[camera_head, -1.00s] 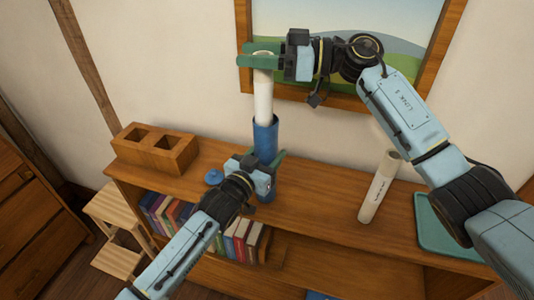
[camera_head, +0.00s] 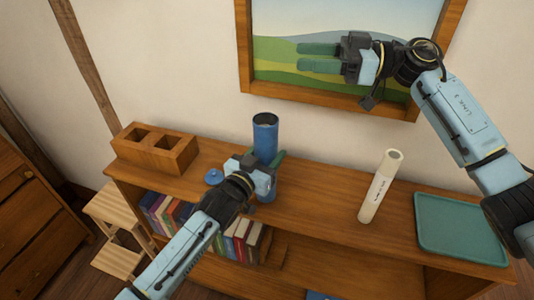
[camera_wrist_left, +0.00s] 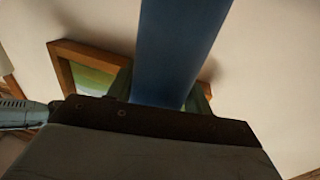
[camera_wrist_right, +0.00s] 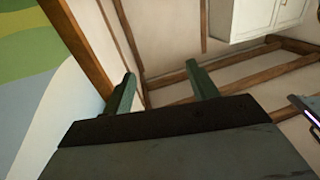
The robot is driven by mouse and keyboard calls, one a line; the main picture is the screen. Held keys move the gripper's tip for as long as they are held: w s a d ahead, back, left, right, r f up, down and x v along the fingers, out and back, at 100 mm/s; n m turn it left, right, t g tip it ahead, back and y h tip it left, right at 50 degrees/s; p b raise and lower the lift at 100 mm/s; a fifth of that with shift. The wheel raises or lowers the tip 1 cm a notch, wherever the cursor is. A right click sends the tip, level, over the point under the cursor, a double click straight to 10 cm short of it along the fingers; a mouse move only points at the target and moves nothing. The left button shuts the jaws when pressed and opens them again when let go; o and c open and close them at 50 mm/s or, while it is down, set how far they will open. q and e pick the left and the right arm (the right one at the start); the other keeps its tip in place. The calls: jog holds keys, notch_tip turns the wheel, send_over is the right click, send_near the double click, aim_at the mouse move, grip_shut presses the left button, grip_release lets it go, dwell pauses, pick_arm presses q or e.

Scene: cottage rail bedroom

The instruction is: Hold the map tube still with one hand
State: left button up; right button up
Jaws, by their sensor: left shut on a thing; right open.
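The blue map tube (camera_head: 265,142) stands upright on the wooden shelf top, its open top end showing a dark inside. My left gripper (camera_head: 268,172) is shut around its lower part. In the left wrist view the tube (camera_wrist_left: 180,45) rises between the fingers. A blue round cap (camera_head: 213,176) lies on the shelf left of the tube. My right gripper (camera_head: 305,57) is open and empty, high up in front of the picture, above and right of the tube. Its spread fingers show in the right wrist view (camera_wrist_right: 160,75). No pale roll shows above the tube's rim.
A wooden block with square holes (camera_head: 155,149) stands at the shelf's left. A second, pale roll (camera_head: 380,187) stands tilted to the right. A green tray (camera_head: 462,228) lies at the right end. A framed picture (camera_head: 315,100) hangs behind.

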jog(key=shift+s+d, duration=0.1)
jog(key=shift+d, duration=0.65)
pick_arm(q)
jog(key=o, duration=1.2)
jog(key=shift+c, duration=0.2)
jog(key=v, duration=1.2)
